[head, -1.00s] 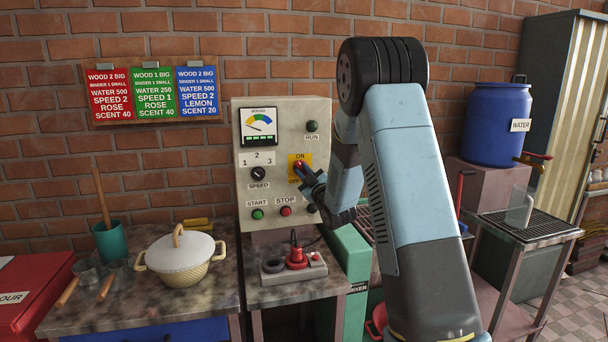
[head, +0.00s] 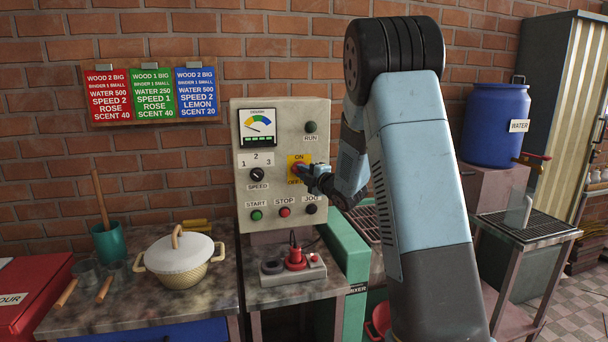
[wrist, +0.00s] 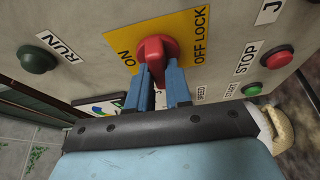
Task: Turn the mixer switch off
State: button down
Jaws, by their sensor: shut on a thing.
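The mixer switch is a red rotary knob (head: 298,169) on a yellow plate (head: 304,158) marked ON at the top and OFF LOCK at the bottom, on the beige control panel (head: 247,196). In the wrist view the knob (wrist: 154,49) sits between ON and OFF LOCK lettering on the yellow plate (wrist: 118,41). My gripper (wrist: 158,77) is shut on the knob, its two blue fingers on either side of it. In the head view my gripper (head: 306,172) reaches the knob from the right and hides part of it. The exact angle of the knob is hard to tell.
Nearby on the panel are the green RUN lamp (head: 311,127), the speed dial (head: 257,174), the START button (head: 257,215), the STOP button (head: 285,212) and the JOG button (head: 311,209). A red plug (head: 295,258) stands below. A lidded pot (head: 180,257) is at left.

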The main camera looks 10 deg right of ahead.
jog(key=shift+s+a+f+n+g, duration=0.1)
jog(key=shift+a+f+n+g, duration=0.2)
jog(key=shift+n, duration=0.3)
jog(key=c, duration=1.4)
grip_release()
jog(key=o, duration=0.4)
jog(key=shift+d+r, duration=0.15)
jog(key=shift+c, duration=0.2)
jog(key=v, duration=1.3)
jog(key=shift+s+d, duration=0.15)
jog(key=shift+s, duration=0.1)
